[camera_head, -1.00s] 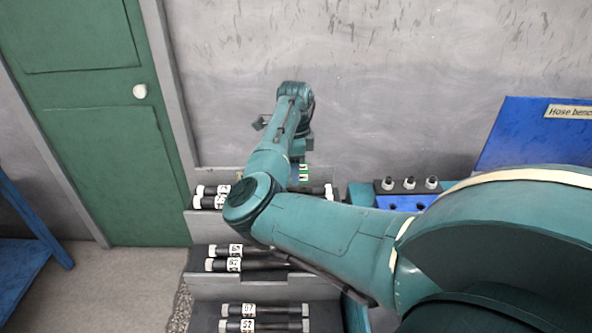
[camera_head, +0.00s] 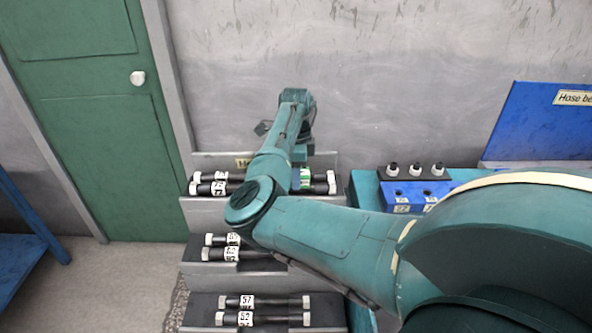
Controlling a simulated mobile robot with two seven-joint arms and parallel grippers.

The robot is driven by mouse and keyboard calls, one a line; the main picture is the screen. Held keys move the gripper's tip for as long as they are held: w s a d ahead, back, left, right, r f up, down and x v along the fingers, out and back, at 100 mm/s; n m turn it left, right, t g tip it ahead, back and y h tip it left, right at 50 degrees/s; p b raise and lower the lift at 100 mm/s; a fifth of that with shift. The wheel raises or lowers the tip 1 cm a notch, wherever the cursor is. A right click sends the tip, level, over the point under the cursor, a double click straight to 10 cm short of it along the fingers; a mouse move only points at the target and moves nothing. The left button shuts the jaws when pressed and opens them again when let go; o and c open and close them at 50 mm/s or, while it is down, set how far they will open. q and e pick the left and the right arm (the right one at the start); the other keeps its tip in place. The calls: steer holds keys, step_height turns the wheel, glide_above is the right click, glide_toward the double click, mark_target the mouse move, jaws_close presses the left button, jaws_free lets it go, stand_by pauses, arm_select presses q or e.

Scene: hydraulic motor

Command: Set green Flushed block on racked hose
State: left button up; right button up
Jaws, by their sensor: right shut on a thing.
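The hose rack (camera_head: 207,208) has stepped shelves with black hoses that carry white end caps and number tags. A hose pair on the top shelf (camera_head: 207,189) lies partly behind my right arm. My right gripper (camera_head: 304,168) is over the right part of the top shelf, mostly hidden by my arm. It is shut on a green block (camera_head: 304,180), of which only a small green and white part shows. I cannot tell whether the block touches a hose. My left gripper is out of view.
A blue block with holes (camera_head: 410,188) and several dark fittings (camera_head: 416,170) stand on the bench at right. A blue "Hose bench" board (camera_head: 535,125) rises behind. A green door (camera_head: 100,130) is at left, with clear floor (camera_head: 110,290) before it.

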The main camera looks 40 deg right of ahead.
steer(key=shift+f, duration=0.95)
stand_by(0.6)
steer(key=o, duration=1)
steer(key=shift+s+r, duration=0.1)
steer(key=shift+o, duration=0.2)
steer(key=shift+a, duration=0.1)
step_height(320, 180, up, 14)
steer(key=shift+f+b, duration=0.2)
steer(key=shift+b, duration=0.2)
steer(key=shift+f, duration=0.1)
